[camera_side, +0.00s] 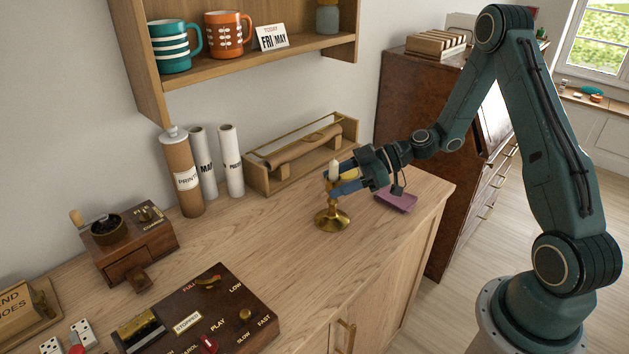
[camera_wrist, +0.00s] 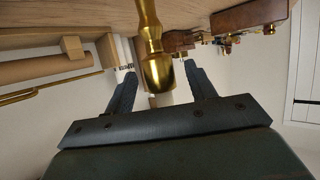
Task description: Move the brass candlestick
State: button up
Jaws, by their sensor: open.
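The brass candlestick (camera_side: 332,219) stands upright on the wooden cabinet top, with a short pale candle (camera_side: 334,168) in its cup. My gripper (camera_side: 338,182) reaches in from the right at the height of the candlestick's upper part. In the wrist view the brass stem and cup (camera_wrist: 155,62) lie between the two fingers of my gripper (camera_wrist: 160,88). The fingers are open, with a gap showing on each side of the brass. In the side view a finger hides part of the upper stem.
A purple dish (camera_side: 396,200) lies right of the candlestick, near my gripper. A wooden paper-roll holder (camera_side: 262,180) stands behind. Poster tubes (camera_side: 231,162), a grinder (camera_side: 133,245) and a control box (camera_side: 240,300) stand left. The cabinet top (camera_side: 270,245) is clear left of the candlestick.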

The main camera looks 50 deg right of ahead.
jog(key=v, duration=1)
jog(key=shift+s, duration=0.15)
jog(key=shift+a, duration=0.1)
jog(key=s+a+r+m+g+h, duration=0.2)
jog(key=s+a+r+g+h, duration=0.25)
jog(key=s+a+r, duration=0.35)
jog(key=s+a+r+m+t+h, duration=0.2)
jog(key=s+r+m+h, duration=0.4)
jog(key=s, duration=0.6)
jog(key=shift+s+r+m, duration=0.25)
jog(key=shift+s+m, duration=0.05)
jog(key=shift+m, duration=1)
